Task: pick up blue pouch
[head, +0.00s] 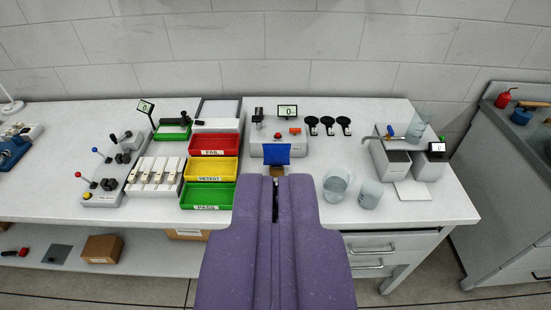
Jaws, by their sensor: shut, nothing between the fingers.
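A blue, flat-faced piece that looks like the blue pouch (276,154) is at the front of a grey instrument (263,147) on the white bench. A small tan-brown patch shows just below it, partly hidden by my arm. My gripper (275,183) points toward the bench from the bottom of the picture, in line with the blue piece and just short of it in the picture. Its fingers are together with only a thin dark gap, and it holds nothing. I cannot tell the depth between fingertips and blue piece.
Red, yellow and green trays (209,170) stand left of my gripper. Two clear beakers (336,184) stand close on the right. Black round-topped pieces (328,124) are behind. The bench front edge has some bare surface at the right.

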